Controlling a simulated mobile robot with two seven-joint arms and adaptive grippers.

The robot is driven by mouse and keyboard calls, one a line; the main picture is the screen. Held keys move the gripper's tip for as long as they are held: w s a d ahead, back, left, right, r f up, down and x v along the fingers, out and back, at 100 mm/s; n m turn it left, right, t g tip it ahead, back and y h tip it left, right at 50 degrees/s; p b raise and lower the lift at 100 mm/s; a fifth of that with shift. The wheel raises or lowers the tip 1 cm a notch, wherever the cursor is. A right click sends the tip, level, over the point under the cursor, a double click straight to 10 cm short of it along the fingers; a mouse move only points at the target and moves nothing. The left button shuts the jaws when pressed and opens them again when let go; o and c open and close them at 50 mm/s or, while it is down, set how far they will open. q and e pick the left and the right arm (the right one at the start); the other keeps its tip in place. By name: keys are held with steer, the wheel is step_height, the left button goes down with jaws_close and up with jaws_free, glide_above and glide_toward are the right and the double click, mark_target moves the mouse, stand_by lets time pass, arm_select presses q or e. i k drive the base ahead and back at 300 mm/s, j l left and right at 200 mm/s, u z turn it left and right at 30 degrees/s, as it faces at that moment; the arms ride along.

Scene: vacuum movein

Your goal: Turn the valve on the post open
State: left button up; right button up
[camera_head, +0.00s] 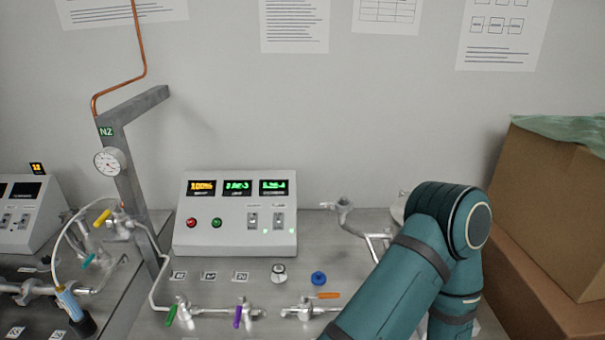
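The grey metal post (127,185) stands at the left, with a green N2 label and a round gauge (110,161). A valve (119,222) is on the post below the gauge. Its yellow handle (102,218) slants up to the right. A teal handle (88,260) is lower left of it. My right arm (415,265), teal with grey bands, fills the lower right, far from the post. Its gripper does not show. My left arm and gripper are not in view.
Along the front are valves with green (171,315), purple (238,316) and orange (328,295) handles. A copper tube (141,50) rises above the post. Cardboard boxes (555,200) stand at right.

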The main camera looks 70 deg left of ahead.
mark_target(115, 207)
steer(key=u, duration=0.9)
steer(key=k+u, duration=0.1)
steer(key=u, duration=0.85)
steer(key=k+u, duration=0.1)
steer(key=u, duration=0.8)
steer(key=k+u, duration=0.1)
steer(key=u, duration=0.35)
steer(key=i+j, duration=0.05)
